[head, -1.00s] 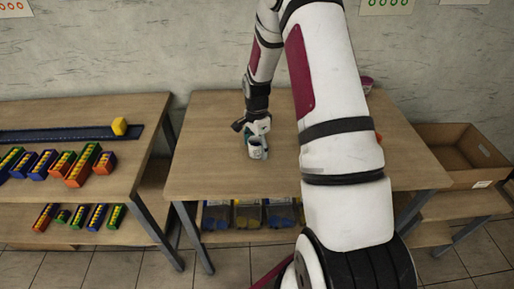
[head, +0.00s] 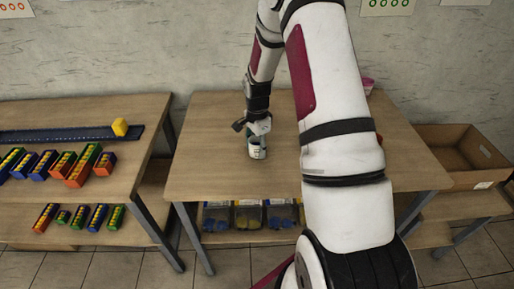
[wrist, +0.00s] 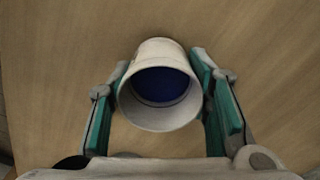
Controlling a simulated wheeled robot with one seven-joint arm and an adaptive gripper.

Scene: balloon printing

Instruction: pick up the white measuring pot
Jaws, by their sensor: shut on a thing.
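The white measuring pot (wrist: 160,118) shows in the wrist view with its open mouth facing the camera and a dark blue inside. My gripper (wrist: 162,90) has a green-padded finger on each side of it and is shut on its walls. In the head view the pot (head: 257,152) is at the middle table, below my gripper (head: 257,138). I cannot tell whether its base still touches the tabletop.
The wooden table (head: 210,180) is mostly clear around the pot. My arm hides its right middle part. A pink container (head: 367,84) stands at the back. A shelf with colourful boxes (head: 75,165) is at left, an open cardboard box (head: 460,150) at right.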

